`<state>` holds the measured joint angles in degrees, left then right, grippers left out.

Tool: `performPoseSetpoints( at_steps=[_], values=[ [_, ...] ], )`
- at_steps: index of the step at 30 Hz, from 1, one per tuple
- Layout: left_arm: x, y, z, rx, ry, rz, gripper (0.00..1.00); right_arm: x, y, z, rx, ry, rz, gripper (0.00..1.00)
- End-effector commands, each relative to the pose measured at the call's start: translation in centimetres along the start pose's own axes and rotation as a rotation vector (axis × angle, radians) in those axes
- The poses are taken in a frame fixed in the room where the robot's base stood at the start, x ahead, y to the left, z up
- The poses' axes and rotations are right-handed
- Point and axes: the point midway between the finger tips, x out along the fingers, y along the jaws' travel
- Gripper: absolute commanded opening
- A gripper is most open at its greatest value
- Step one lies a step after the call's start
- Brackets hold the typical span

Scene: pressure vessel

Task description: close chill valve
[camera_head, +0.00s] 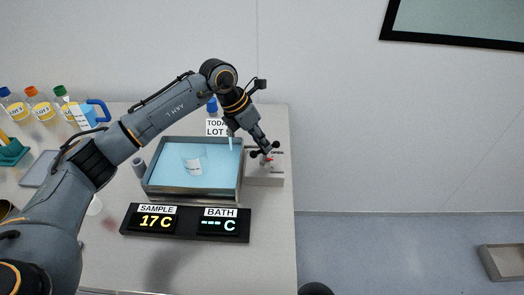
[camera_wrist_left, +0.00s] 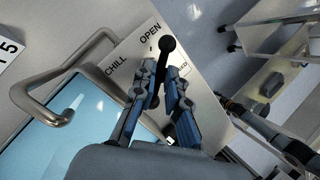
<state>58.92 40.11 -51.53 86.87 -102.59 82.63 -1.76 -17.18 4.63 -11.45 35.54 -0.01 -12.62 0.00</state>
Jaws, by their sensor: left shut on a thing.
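The chill valve is a black lever with a round knob (camera_wrist_left: 167,44) on a pale grey panel (camera_head: 264,181) at the right side of the water bath. My left gripper (camera_head: 264,152) is over this panel. In the wrist view my left gripper (camera_wrist_left: 165,82) has its two blue-grey fingers on either side of the lever, shut on it. The knob sticks out beyond the fingertips, by the word OPEN. CHILL is printed to the left, and another label, ending in "SED", is partly hidden behind the right finger. My right gripper is not in view.
The bath (camera_head: 149,187) holds blue water and a beaker (camera_head: 194,161); its metal handle (camera_wrist_left: 24,99) curves beside the panel. A display (camera_head: 186,238) reads SAMPLE 17 C and BATH --- C. Several capped bottles (camera_head: 40,105) stand at left. The table's right edge is close to the panel.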

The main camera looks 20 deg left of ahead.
Motion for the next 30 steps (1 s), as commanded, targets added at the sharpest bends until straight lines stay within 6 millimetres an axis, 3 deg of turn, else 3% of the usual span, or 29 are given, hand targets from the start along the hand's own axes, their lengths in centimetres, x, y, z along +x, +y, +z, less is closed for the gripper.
performPoseSetpoints(
  at_steps=[3,12,30],
  values=[
    [0.3,0.3,0.0,0.1,0.019,-0.04,0.0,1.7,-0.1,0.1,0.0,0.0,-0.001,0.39],
    [0.2,0.3,0.3,0.333,0.07,-0.136,0.0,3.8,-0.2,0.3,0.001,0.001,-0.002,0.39],
    [0.1,0.3,0.4,0.543,0.117,-0.223,0.0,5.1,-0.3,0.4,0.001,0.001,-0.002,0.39]
  ],
)
